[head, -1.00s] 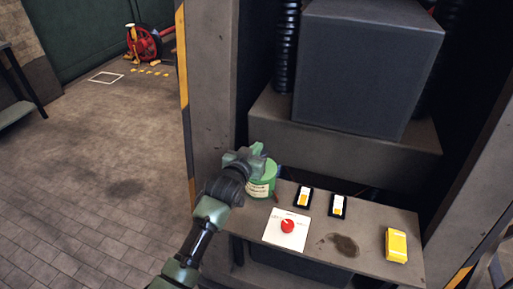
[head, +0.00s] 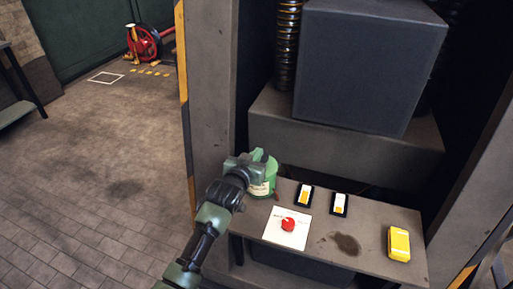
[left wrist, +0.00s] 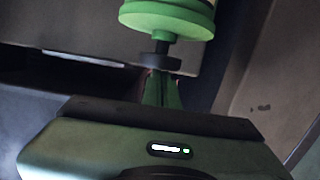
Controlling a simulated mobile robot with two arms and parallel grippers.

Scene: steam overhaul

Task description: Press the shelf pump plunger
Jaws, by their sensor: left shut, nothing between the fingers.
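The green shelf pump (head: 268,180), a squat can with a pale label, stands at the back left of the shelf (head: 377,224). My left gripper (head: 257,160) is at its top and hides part of it. In the left wrist view the pump's green body (left wrist: 165,20) is at the top edge, with a dark round plunger knob (left wrist: 160,61) on a short stem. My shut left fingers (left wrist: 163,88) point at this knob. Their tips are at or very near it; I cannot tell whether they press on it. My right gripper is out of view.
The shelf also holds a white plate with a red knob (head: 288,224), two switches (head: 304,195) and a yellow box (head: 399,244). A dark stain (head: 346,243) lies between them. A frame post (head: 211,100) stands left of the shelf. Open floor lies further left.

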